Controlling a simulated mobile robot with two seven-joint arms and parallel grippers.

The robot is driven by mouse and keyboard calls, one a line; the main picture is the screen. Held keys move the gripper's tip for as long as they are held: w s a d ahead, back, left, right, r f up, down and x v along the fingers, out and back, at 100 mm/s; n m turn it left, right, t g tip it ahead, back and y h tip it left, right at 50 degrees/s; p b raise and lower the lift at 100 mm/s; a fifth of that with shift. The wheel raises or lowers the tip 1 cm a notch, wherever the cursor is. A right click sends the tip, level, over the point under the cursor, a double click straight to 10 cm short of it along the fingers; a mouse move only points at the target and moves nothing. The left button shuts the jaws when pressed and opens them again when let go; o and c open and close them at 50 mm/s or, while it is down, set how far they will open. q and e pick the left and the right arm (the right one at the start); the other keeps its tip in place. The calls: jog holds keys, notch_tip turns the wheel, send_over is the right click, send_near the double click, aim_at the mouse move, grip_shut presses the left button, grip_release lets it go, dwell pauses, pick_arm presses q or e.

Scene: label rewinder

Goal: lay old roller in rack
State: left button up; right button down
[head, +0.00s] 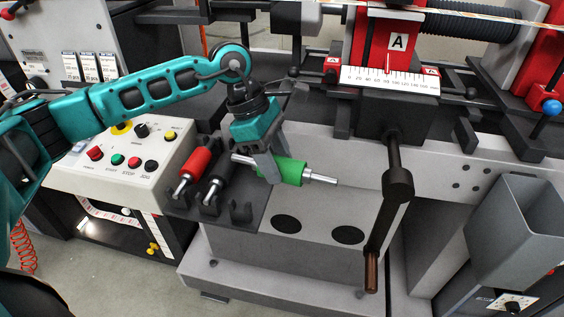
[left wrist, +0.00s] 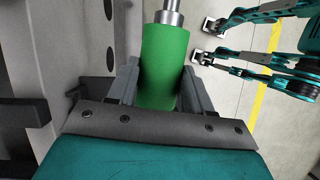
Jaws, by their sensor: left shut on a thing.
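My left gripper (head: 272,170) is shut on the green roller (head: 292,171), around its body. The roller lies roughly level, with bare metal shaft ends out to both sides. It is held above the grey machine top, to the right of the dark rack (head: 255,197). A red roller (head: 196,163) and a black roller (head: 219,176) lie side by side in the rack. To their right an empty notched cradle (head: 241,212) shows. In the left wrist view the green roller (left wrist: 165,65) sits between both fingers, one shaft end pointing up the picture.
A button panel (head: 125,160) stands left of the rack. A crank handle (head: 390,215) hangs to the right of the green roller. The grey top (head: 315,228) has two dark round holes. A red block marked A (head: 385,40) and a scale are behind.

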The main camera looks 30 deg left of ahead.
pick_arm(q)
jog(key=n, duration=0.1)
jog(key=a+n+t, duration=0.1)
jog(key=n, duration=0.2)
jog(key=shift+w+a+f+y, duration=0.1)
jog(key=shift+w+a+y, duration=0.1)
jog(key=shift+w+y, duration=0.1)
jog(key=w+a+n+t+y, duration=0.1)
jog(key=a+n+y, duration=0.1)
jog(key=n, duration=0.5)
jog(key=w+a+r+n+t+y, duration=0.1)
jog(key=a+n+y, duration=0.2)
jog(key=n, duration=0.5)
jog(key=shift+a+r+n+t+b, duration=0.2)
jog(key=shift+a+n+t+b, duration=0.15)
jog(key=shift+a, duration=0.3)
jog(key=shift+f, duration=0.1)
